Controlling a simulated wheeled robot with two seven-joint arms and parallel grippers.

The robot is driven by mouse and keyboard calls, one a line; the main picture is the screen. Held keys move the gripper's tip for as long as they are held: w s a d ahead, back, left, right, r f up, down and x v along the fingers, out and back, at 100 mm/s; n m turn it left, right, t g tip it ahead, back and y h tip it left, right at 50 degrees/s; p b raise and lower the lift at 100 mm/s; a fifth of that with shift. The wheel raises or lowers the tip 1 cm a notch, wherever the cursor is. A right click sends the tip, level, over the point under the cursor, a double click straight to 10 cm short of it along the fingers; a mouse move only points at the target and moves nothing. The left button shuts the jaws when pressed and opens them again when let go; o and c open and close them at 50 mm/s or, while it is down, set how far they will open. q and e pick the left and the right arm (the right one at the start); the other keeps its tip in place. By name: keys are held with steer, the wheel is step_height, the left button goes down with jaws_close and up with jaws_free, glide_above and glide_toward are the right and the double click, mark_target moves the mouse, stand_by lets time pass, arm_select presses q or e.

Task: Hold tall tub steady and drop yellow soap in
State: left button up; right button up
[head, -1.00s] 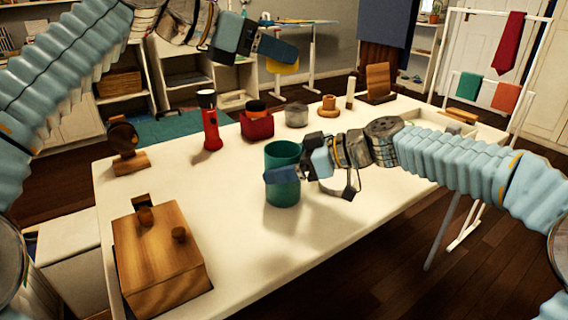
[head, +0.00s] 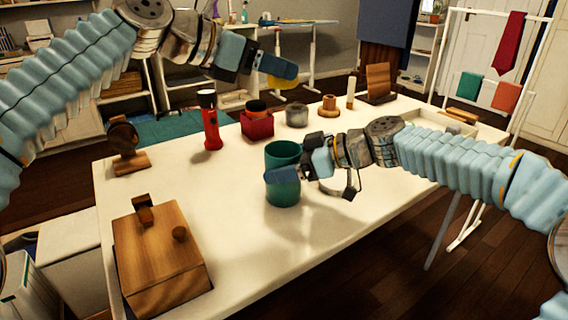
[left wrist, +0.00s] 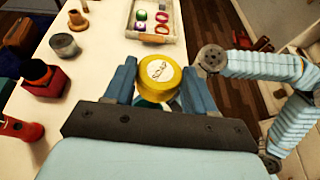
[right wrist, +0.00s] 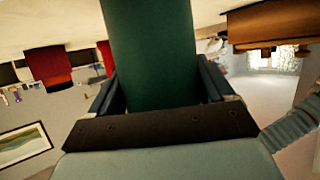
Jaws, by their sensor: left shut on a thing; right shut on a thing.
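The tall tub (head: 284,192) is a teal-green cylinder standing upright on the white table. My right gripper (head: 284,174) is shut on its side from the right; the tub also fills the middle of the right wrist view (right wrist: 150,55). The yellow soap (left wrist: 159,72) is a round disc with lettering on its face, held between the fingers of my left gripper (left wrist: 156,82). In the head view my left gripper (head: 290,72) is up in the air, above and beyond the tub. The soap's yellow edge (head: 280,83) shows below its fingers.
A wooden box (head: 160,262) with knobs stands at the near left of the table. A red flashlight (head: 212,130), a red pot (head: 257,122) and a grey tin (head: 297,115) stand behind the tub. A white tray (left wrist: 137,30) holds several small items.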

arm_select(q)
step_height(320, 180, down, 10)
steer(key=shift+f, duration=0.2)
stand_by(1.0)
steer(key=o, duration=1.1)
steer(key=shift+o, duration=0.2)
steer(key=v, duration=1.2)
steer(key=shift+s+f, duration=0.1)
arm_select(e)
steer(key=o, duration=0.9)
